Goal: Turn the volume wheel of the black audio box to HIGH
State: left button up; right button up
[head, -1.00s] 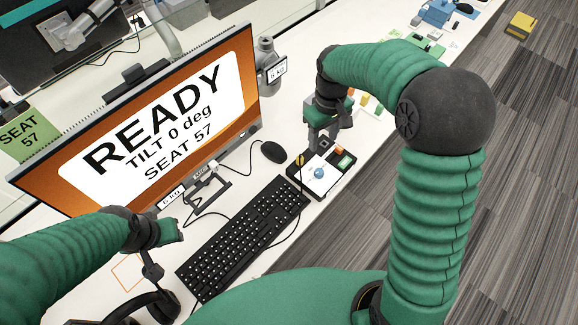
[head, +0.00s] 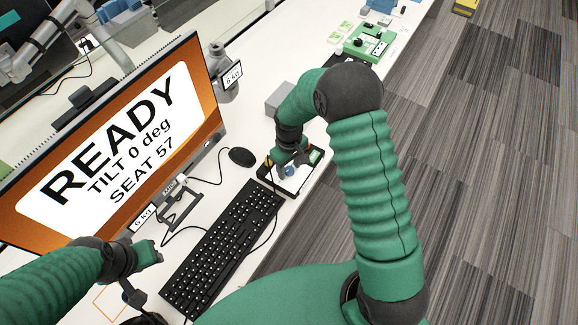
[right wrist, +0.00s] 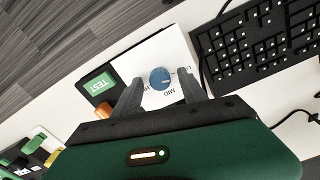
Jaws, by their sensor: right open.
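The black audio box (head: 267,172) lies on the white desk to the right of the keyboard in the head view. Its blue volume wheel (right wrist: 160,78) sits on a white plate (right wrist: 172,50) in the right wrist view, where MID and part of another label show. My right gripper (right wrist: 160,90) is open, with its fingers on either side of the wheel; I cannot tell whether they touch it. In the head view, the right gripper (head: 288,160) is over the box and partly hides the wheel. My left gripper (head: 153,255) is in front of the monitor; its jaws are not clear.
A monitor (head: 120,150) reading READY stands at the left. A black keyboard (head: 222,250) and a mouse (head: 242,157) lie beside the box. A grey block (head: 279,100) stands behind.

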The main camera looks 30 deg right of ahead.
jog(key=shift+d, duration=0.1)
jog(key=shift+c, duration=0.3)
grip_shut()
